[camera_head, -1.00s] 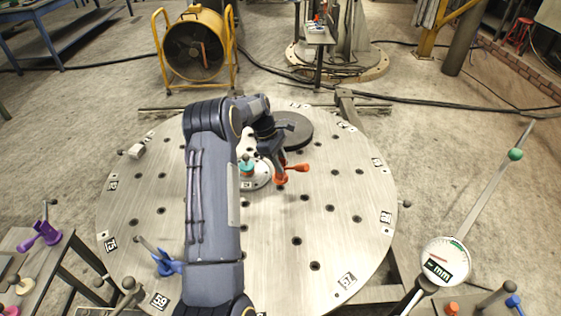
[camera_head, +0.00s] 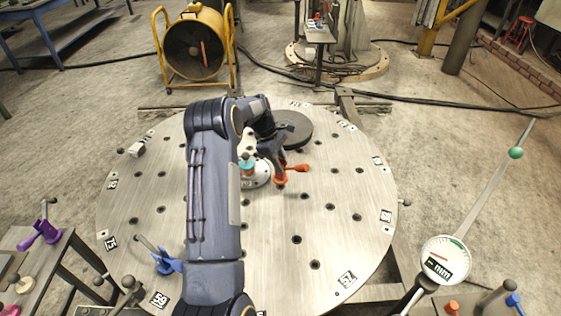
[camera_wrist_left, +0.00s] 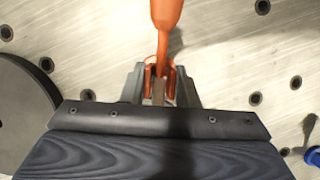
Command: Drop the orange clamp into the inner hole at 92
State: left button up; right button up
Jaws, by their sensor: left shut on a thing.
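The orange clamp (camera_head: 281,177) is held by my left gripper (camera_head: 277,166) above the round steel table (camera_head: 320,240), right of the table's centre in the head view. Its handle points right. In the left wrist view the orange clamp (camera_wrist_left: 165,15) sits between the two fingers of my left gripper (camera_wrist_left: 160,85), which are shut on it. The table has rings of dark holes and numbered tags on its rim, such as 57 and 59; I cannot make out a 92 tag. My left arm hides part of the table. My right gripper is not in view.
A dark disc (camera_head: 293,129) lies on the far part of the table. A blue clamp (camera_head: 166,263) stands near the left front edge. A dial gauge (camera_head: 445,261) is at the right.

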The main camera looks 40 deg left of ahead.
aim_at(284, 178)
pick_arm(q)
jog(key=shift+f+b, duration=0.3)
jog(key=shift+f, duration=0.3)
jog(key=shift+f, duration=0.35)
jog(key=shift+f+b, duration=0.7)
jog(key=shift+f, duration=0.25)
jog(key=o, duration=0.7)
jog(key=shift+r, duration=0.1)
jog(key=shift+r+p, duration=2.6)
jog(key=shift+r, duration=1.05)
